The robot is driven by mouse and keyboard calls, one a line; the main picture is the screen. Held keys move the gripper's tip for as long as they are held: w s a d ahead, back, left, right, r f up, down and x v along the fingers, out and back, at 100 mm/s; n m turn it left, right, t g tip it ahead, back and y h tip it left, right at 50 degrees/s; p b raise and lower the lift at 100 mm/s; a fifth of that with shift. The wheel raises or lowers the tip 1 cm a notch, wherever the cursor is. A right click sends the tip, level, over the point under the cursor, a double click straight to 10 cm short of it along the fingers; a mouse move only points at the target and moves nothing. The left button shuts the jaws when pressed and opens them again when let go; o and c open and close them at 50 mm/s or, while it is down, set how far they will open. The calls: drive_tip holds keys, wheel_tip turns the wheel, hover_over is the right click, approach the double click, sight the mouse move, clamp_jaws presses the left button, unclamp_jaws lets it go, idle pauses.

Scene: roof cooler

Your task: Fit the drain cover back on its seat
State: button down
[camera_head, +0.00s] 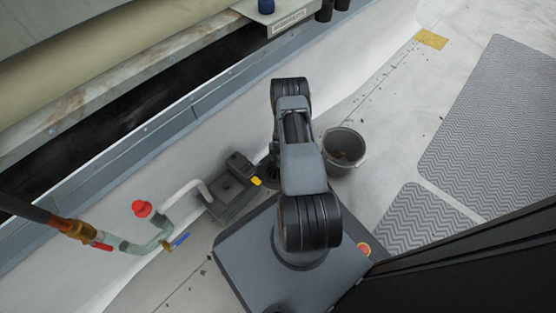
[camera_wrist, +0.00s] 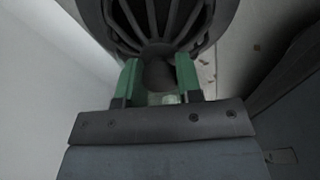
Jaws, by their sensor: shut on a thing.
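The drain cover is a black, round, ribbed piece; it fills the top of the wrist view (camera_wrist: 158,28). My gripper (camera_wrist: 158,72) has green fingers, one on each side of a dark stub at the middle of the cover, and is shut on it. In the head view a dark ribbed edge of the cover (camera_head: 267,173) shows just left of my arm, which hides the gripper. A grey square tray (camera_head: 232,208) with a dark round spot lies left of it, and I cannot tell whether this spot is the seat. No seat shows in the wrist view.
A dark bucket (camera_head: 343,150) stands right of my arm. A white pipe (camera_head: 186,190) runs into the tray, beside a valve with a red knob (camera_head: 142,208) and a blue lever (camera_head: 181,240). A grey patterned mat (camera_head: 490,130) lies right. A wall ledge runs along the left.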

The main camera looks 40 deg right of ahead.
drive_tip(key=shift+f, duration=0.3)
drive_tip(key=shift+c, duration=1.1)
unclamp_jaws()
drive_tip(key=shift+r, duration=0.2)
drive_tip(key=shift+r+p, duration=2.05)
drive_tip(key=shift+r, duration=0.8)
